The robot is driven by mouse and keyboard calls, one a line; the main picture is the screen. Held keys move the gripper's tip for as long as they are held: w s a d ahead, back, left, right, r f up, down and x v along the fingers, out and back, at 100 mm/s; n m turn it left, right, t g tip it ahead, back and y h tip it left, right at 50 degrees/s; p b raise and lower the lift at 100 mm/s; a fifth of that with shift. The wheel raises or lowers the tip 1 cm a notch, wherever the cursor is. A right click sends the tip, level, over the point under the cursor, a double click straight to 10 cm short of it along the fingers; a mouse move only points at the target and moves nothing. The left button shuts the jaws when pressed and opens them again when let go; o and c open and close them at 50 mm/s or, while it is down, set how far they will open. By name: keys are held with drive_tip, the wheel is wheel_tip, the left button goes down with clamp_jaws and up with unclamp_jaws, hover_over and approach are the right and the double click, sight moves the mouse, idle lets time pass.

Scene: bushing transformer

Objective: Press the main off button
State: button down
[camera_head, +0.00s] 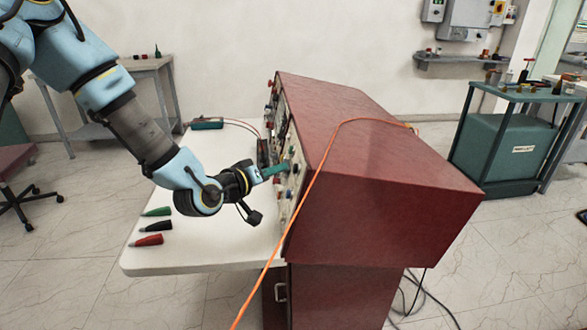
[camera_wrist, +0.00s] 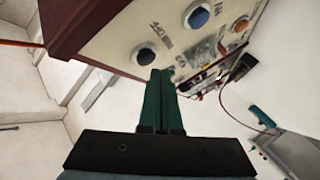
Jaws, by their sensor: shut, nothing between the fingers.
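The red cabinet (camera_head: 375,160) carries a control panel on its left face, seen edge-on in the head view. In the wrist view the pale panel (camera_wrist: 170,40) shows a black round button (camera_wrist: 143,56), a blue one (camera_wrist: 198,17) and an orange one (camera_wrist: 240,25), each in a light ring. My gripper (camera_head: 281,167) is shut and empty, pointing at the panel. In the wrist view its green fingertips (camera_wrist: 161,72) appear just below the black button; whether they touch the panel is unclear.
A white table top (camera_head: 200,240) extends left of the panel, with green (camera_head: 157,212), black (camera_head: 155,226) and red (camera_head: 147,240) pointed pieces near its left edge. A teal meter (camera_head: 207,123) with leads lies at the back. An orange cable (camera_head: 315,185) drapes over the cabinet.

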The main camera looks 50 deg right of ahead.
drive_tip(key=shift+w+a+r+p, duration=0.25)
drive_tip(key=shift+w+a+r, duration=0.05)
drive_tip(key=shift+w+a, duration=0.6)
drive_tip(key=shift+w+a+r+p, duration=0.3)
drive_tip(key=shift+w+a, duration=0.35)
drive_tip(key=shift+a, duration=0.35)
